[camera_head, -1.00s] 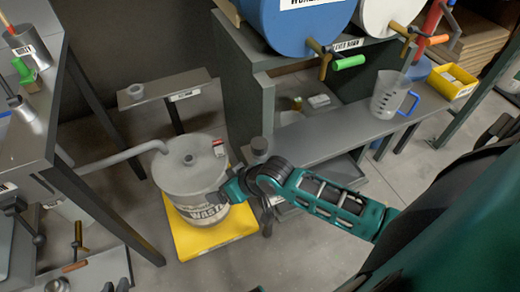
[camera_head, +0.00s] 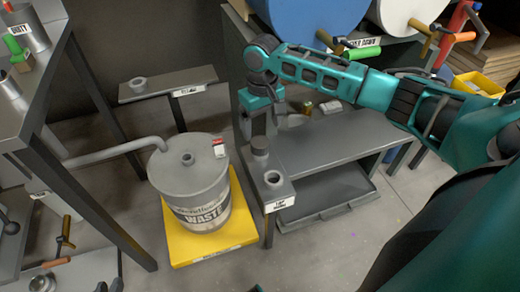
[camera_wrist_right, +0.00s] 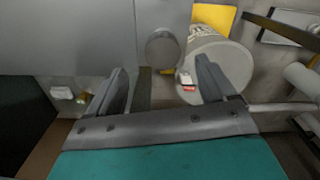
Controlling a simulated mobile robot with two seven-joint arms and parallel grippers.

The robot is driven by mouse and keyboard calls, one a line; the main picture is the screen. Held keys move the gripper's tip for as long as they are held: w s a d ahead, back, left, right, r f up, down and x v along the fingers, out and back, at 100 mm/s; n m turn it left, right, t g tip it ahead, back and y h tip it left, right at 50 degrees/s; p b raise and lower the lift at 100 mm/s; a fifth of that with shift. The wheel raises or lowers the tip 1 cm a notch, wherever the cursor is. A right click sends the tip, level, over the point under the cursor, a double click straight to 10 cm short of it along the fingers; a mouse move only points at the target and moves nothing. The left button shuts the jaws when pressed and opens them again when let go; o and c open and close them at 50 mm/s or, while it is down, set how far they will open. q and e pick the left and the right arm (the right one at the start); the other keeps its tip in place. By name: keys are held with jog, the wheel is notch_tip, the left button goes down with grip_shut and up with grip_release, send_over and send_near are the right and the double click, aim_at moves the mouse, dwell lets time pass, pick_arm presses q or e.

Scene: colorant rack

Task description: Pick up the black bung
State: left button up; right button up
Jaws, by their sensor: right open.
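The head view does not clearly show whether the fingertips touch the bung. My left gripper is not in view.
A grey waste drum (camera_head: 190,176) with a pipe stands on a yellow platform (camera_head: 240,234) to the left. A holed grey fitting (camera_head: 272,178) sits in front of the bung on the stand. A grey shelf (camera_head: 325,143) lies right, below a blue drum (camera_head: 305,18).

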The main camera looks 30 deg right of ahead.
aim_at(261, 143)
notch_tip(261, 143, down, 4)
jog(key=shift+b, duration=0.45)
notch_tip(261, 143, down, 5)
jog(key=shift+a+b, duration=0.15)
jog(key=shift+b, duration=1)
pick_arm(q)
jog(key=f, duration=0.4)
jog(key=shift+s+d, duration=0.1)
jog(key=shift+s, duration=0.15)
pick_arm(e)
jog(key=shift+s, duration=0.1)
jog(key=shift+c, duration=0.4)
jog(key=c, duration=1)
jog(key=shift+r, duration=0.1)
